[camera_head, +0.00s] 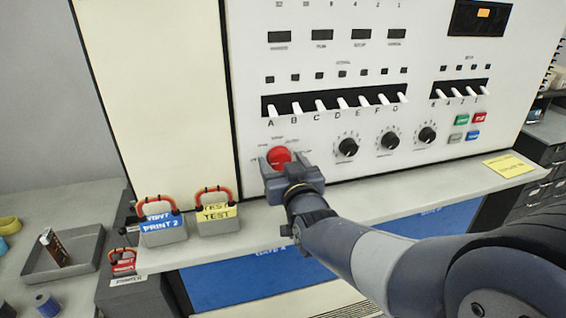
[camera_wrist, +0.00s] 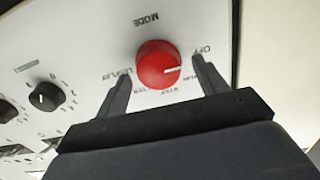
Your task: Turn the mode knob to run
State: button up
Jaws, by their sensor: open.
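The mode knob (camera_wrist: 158,64) is red and round with a white pointer line. In the wrist view the line points right, toward the right finger and the OFF label (camera_wrist: 204,49). The word MODE (camera_wrist: 146,20) is printed beside the knob; the other labels around it are too blurred or covered to read surely. In the head view the knob (camera_head: 279,157) is at the panel's lower left, partly behind my gripper. My gripper (camera_head: 279,164) is open, one finger on each side of the knob. In the wrist view, gaps show between the fingers and the knob.
Black dials (camera_head: 388,141) are to the right of the knob, below a row of white lettered switches (camera_head: 341,103). Two padlock-like blocks, blue (camera_head: 163,229) and yellow (camera_head: 217,217), stand on the ledge left of my gripper. A yellow note (camera_head: 509,166) lies on the right.

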jog(key=c, duration=1)
jog(key=shift+f+m+b, duration=0.1)
jog(key=shift+m+b, duration=0.3)
jog(key=shift+b, duration=0.4)
jog(key=shift+f+b, duration=0.1)
jog(key=shift+b, duration=0.35)
jog(key=m+b, duration=0.3)
jog(key=b, duration=0.1)
jog(key=shift+d+f+m+b, duration=0.1)
jog(key=shift+m+b, duration=0.2)
jog(key=m+b, duration=0.3)
jog(key=b, duration=0.1)
jog(key=shift+d+r+m+b, duration=0.1)
jog(key=shift+r+m+b, duration=0.1)
jog(key=shift+m+b, duration=0.45)
